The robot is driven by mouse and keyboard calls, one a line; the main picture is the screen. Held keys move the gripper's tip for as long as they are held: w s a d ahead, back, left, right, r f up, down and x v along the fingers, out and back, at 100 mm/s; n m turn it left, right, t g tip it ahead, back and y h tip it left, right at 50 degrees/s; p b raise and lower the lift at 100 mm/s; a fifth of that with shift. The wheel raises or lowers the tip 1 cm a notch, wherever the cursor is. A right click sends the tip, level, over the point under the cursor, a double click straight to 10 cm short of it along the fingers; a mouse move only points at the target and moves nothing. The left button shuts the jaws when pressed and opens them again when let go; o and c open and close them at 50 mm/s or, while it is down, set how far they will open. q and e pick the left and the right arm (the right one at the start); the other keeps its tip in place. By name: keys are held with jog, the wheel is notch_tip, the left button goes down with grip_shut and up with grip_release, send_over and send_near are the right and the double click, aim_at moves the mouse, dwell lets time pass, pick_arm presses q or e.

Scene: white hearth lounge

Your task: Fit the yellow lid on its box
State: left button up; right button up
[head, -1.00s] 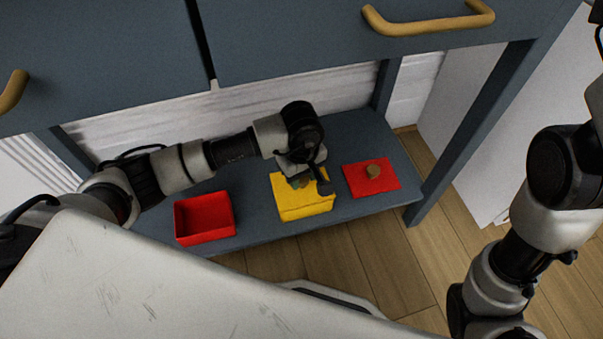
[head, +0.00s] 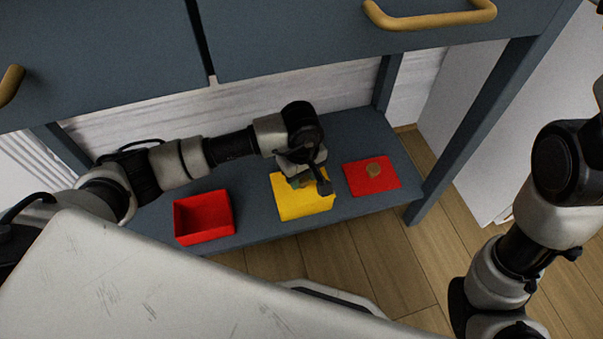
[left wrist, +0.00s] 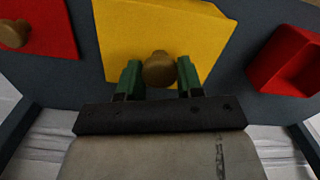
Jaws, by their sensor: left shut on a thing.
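The yellow lid (head: 302,206) has a round brown knob and lies over the place of its yellow box on the low shelf. The lid also fills the middle of the left wrist view (left wrist: 150,25). My left gripper (head: 304,181) is above it, pointing down, shut on the lid by its knob (left wrist: 159,69). The green fingers are on either side of the knob (left wrist: 157,66). I cannot clearly tell the yellow box from the lid, nor whether the lid sits flush. My right gripper is out of view; only its arm shows at the right.
An open red box (head: 205,218) stands on the shelf (head: 255,225) to the left. A red lid (head: 380,184) with a brown knob lies to the right. Blue-grey drawers (head: 300,45) with wooden handles overhang the shelf. A shelf leg (head: 465,135) stands at the right.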

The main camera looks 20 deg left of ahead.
pick_arm(q)
jog(key=shift+f, duration=0.2)
dwell(0.4)
dwell(0.3)
jog(key=o, duration=1.5)
